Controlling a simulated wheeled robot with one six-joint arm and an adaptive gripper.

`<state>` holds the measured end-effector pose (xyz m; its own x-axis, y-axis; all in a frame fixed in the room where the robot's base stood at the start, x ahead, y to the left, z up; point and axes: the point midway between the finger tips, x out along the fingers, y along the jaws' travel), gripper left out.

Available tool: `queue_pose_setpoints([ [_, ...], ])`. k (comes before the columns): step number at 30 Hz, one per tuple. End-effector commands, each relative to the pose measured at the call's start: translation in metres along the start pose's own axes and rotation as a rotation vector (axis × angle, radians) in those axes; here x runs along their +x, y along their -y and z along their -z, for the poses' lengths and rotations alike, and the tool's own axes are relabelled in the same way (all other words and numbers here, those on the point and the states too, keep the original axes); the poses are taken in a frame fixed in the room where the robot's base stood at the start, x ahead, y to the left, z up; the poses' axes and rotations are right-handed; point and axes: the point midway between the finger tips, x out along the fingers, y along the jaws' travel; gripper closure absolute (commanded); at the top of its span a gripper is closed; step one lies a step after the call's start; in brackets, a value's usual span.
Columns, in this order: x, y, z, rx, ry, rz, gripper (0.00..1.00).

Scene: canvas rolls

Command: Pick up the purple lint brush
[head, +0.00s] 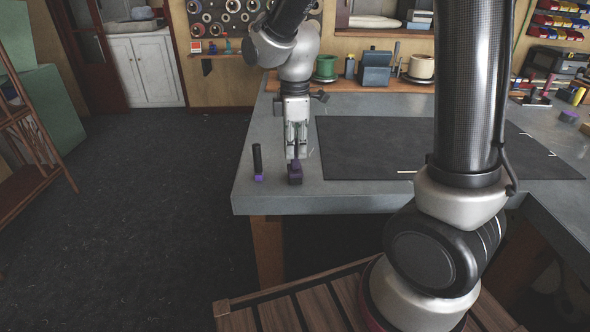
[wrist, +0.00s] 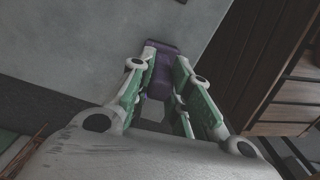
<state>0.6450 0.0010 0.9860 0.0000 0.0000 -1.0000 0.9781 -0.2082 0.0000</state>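The purple lint brush (head: 295,175) stands near the front left corner of the grey workbench (head: 262,198). My gripper (head: 296,154) points down right above it, with the fingers around its upper part. In the wrist view the purple brush (wrist: 161,67) lies between the two green-padded fingertips (wrist: 163,62), its wider end beyond them. The pads look very close to its sides. I cannot tell whether they touch it. The fingers hide part of its handle.
A black-handled item with a purple base (head: 258,163) stands just left of the brush on the bench. A dark mat (head: 380,140) lies to the right. Pots and a blue-grey box (head: 376,70) stand at the back. The bench edge is close in front.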

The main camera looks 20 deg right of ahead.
Motion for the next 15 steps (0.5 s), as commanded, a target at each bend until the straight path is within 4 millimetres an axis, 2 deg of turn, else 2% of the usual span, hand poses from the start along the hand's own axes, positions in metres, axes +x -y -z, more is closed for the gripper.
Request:
queue_pose_setpoints([
  [10,-0.004,-0.001,0.000,0.000,-0.001,-0.002,1.00],
  [15,-0.030,-0.001,0.001,0.000,-0.003,-0.005,1.00],
])
